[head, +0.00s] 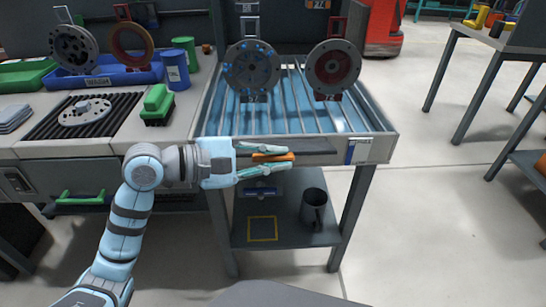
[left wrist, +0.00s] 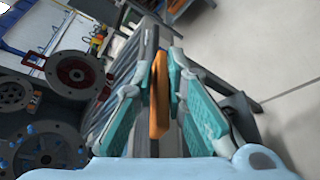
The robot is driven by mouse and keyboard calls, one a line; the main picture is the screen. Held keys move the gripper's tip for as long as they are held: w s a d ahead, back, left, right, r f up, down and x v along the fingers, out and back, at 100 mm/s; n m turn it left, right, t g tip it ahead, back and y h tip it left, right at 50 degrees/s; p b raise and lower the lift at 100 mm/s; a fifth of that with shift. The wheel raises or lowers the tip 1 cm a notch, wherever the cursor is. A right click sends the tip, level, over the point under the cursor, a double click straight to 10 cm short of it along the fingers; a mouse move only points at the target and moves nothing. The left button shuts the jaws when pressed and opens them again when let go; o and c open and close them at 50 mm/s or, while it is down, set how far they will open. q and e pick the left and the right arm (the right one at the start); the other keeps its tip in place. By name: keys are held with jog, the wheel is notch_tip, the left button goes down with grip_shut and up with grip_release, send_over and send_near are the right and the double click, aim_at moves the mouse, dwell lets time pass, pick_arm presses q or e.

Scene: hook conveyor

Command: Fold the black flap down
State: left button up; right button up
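The black flap (head: 315,146) is a dark flat bar along the front edge of the roller conveyor, with an orange grip (head: 272,157) at its left part. The orange grip also shows in the left wrist view (left wrist: 158,95). My left gripper (head: 275,159) has its two teal fingers on either side of the orange grip, one above and one below in the head view. The fingers look parted, with a gap on at least one side; contact is hard to tell. My right gripper is not in view.
The roller conveyor (head: 378,147) stands behind the flap, with two round discs (head: 252,68) (head: 333,68) hanging over it. A dark mug (head: 314,208) stands on the shelf below. A counter with a blue bin (head: 100,78) and a green brush (head: 157,104) lies left.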

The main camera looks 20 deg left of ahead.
pick_arm(q)
jog(key=o, duration=0.3)
jog(key=shift+w+f, duration=0.1)
jog(key=shift+o, duration=0.2)
jog(key=v, duration=0.6)
jog(key=shift+a+f, duration=0.1)
jog(key=shift+s+a+r, duration=0.3)
jog(key=shift+s+a, duration=0.15)
